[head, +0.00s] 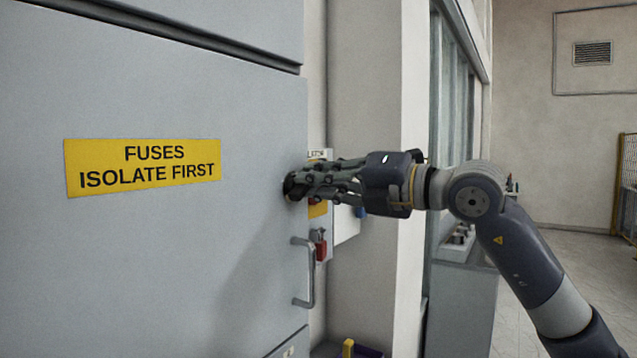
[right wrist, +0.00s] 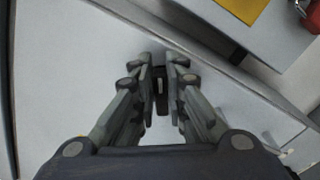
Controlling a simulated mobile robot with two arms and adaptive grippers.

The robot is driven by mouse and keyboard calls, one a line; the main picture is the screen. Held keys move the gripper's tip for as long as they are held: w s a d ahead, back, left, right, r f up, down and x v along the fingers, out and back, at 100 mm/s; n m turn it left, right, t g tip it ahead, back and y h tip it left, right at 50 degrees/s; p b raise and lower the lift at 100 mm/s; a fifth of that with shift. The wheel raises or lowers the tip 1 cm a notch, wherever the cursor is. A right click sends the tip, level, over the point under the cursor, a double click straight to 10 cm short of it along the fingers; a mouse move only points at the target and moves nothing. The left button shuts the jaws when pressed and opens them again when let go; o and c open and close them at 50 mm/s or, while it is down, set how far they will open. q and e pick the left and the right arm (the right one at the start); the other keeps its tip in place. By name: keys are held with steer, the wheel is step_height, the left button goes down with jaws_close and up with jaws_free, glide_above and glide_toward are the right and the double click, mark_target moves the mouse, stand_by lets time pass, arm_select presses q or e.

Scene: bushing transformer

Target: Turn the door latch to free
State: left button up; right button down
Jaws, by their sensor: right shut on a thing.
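The door latch (right wrist: 161,92) is a small dark piece on the grey cabinet door. It shows in the right wrist view between the fingertips of my right gripper (right wrist: 161,78), which is shut on it. In the head view my right gripper (head: 292,186) reaches in from the right and meets the door (head: 150,260) near its right edge. The fingers hide most of the latch there, and its exact angle is hard to tell. The door looks closed. My left gripper is not in view.
A metal pull handle (head: 310,272) is on the door below the gripper. A yellow sign (head: 143,165) reads "FUSES ISOLATE FIRST". A red padlock (head: 320,246) hangs beyond the door's edge. A pale wall pillar (head: 370,90) stands behind my wrist. Open floor (head: 560,238) lies at right.

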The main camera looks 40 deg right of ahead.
steer(key=m, duration=0.3)
steer(key=f+m+b, duration=0.1)
steer(key=m, duration=0.2)
steer(key=shift+w+d+f, duration=0.1)
steer(key=shift+f, duration=0.05)
steer(key=shift+m, duration=0.3)
steer(key=c, duration=1.6)
jaws_free()
steer(key=shift+w, duration=0.15)
